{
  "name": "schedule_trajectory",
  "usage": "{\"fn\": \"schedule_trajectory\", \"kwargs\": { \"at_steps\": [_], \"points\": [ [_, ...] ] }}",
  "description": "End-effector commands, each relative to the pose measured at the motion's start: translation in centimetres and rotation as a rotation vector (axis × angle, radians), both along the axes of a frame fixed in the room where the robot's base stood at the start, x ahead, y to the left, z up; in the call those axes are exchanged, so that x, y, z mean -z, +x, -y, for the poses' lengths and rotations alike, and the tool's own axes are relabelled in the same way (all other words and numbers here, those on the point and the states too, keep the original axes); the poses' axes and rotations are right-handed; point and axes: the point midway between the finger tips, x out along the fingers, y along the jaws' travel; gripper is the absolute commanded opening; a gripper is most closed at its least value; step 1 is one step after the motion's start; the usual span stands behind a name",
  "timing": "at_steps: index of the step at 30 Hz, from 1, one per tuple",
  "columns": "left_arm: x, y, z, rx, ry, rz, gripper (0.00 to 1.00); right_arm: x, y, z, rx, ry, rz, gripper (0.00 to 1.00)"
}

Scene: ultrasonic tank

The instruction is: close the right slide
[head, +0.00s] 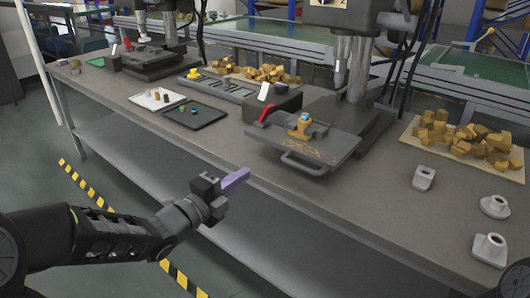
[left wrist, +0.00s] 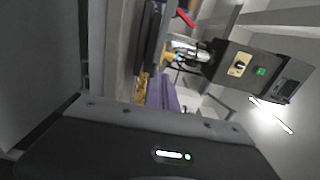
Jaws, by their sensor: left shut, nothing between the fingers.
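The right slide (head: 300,155) is a dark grey plate with a bar handle (head: 303,165) on its front edge. It sticks out from under the right press (head: 357,75), past the table's front edge. A brass-coloured part (head: 305,129) with a light blue top sits on it, with some chips around. My left gripper (head: 238,180), with purple fingers, is shut and empty. It is in front of the table, to the left of the handle and apart from it. Its fingers also show in the left wrist view (left wrist: 163,93). My right gripper is not in view.
A red lever (head: 267,113) stands just left of the slide. A black tray (head: 194,114) and a white tray (head: 157,98) lie further left. Brass parts lie on a board (head: 415,150) at right, with several grey fittings (head: 423,178) nearby. The floor before the table looks clear.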

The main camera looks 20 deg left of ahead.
Motion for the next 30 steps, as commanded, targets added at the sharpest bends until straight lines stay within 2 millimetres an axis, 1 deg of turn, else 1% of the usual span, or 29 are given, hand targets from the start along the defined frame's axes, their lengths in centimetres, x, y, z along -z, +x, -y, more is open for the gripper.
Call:
{"fn": "schedule_trajectory", "kwargs": {
  "at_steps": [11, 17, 20, 23, 30],
  "points": [
    [0.1, 0.1, 0.0, -0.002, 0.017, 0.006, 0.00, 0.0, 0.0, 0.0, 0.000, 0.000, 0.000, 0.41],
    [0.1, 1.1, 0.3, -0.003, 0.016, 0.005, 0.00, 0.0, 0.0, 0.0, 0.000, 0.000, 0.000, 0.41],
    [0.1, 2.2, 0.8, -0.001, 0.014, 0.005, 0.00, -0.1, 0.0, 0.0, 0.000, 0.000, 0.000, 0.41],
    [0.1, 3.7, 1.4, -0.001, 0.014, 0.003, 0.00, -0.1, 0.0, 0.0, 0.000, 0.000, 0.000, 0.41],
    [0.1, 8.2, 3.3, 0.000, 0.014, 0.003, 0.00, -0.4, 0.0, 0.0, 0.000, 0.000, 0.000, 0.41]
  ]
}}
